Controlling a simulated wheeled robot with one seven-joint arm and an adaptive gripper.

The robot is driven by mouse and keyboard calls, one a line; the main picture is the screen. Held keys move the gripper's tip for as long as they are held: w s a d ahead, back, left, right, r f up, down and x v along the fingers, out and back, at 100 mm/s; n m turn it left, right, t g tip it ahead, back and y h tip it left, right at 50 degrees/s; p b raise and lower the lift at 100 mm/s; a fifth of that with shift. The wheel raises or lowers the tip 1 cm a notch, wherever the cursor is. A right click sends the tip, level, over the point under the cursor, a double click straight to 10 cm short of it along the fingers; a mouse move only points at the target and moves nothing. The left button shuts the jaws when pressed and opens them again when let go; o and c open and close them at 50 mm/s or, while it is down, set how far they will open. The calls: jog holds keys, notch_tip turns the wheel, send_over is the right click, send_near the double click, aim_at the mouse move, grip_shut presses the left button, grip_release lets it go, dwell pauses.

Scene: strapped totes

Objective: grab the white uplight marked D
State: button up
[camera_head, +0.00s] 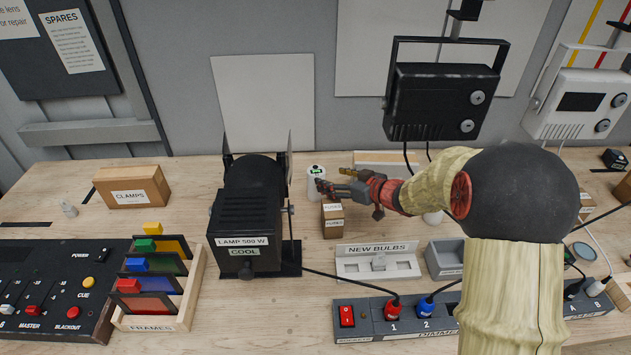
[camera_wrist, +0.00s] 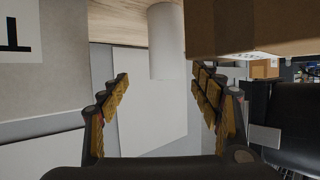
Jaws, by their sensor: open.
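A small white cylinder (camera_head: 316,188) with a green-marked top stands on the bench, right of the black lamp; no letter D is readable on it. In the wrist view a plain white cylinder (camera_wrist: 166,42) lies ahead, between the lines of my two fingers. My gripper (camera_head: 331,179) is open, its fingers pointing left at the cylinder's right side. In the wrist view my open gripper (camera_wrist: 161,76) has nothing clearly held between its fingertips. Another white object (camera_head: 432,217) is partly hidden behind my arm.
Small brown fuse boxes (camera_head: 333,229) stand just below my gripper; a brown box (camera_wrist: 225,25) is close on the right in the wrist view. The black lamp (camera_head: 247,215) stands left of the cylinder. A bulb tray (camera_head: 350,268) lies in front.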

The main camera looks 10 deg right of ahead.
aim_at(316, 176)
jog(key=b+x, duration=0.1)
jog(key=x, duration=0.1)
jog(key=b+x, duration=0.1)
jog(key=x, duration=0.2)
jog(key=a+b+x, duration=0.1)
jog(key=x, duration=0.1)
jog(key=shift+s+f+b, duration=0.2)
jog(key=shift+b, duration=0.15)
jog(key=shift+w+a, duration=0.15)
jog(key=shift+w, duration=0.1)
jog(key=c, duration=0.3)
grip_shut()
jog(key=shift+r, duration=0.15)
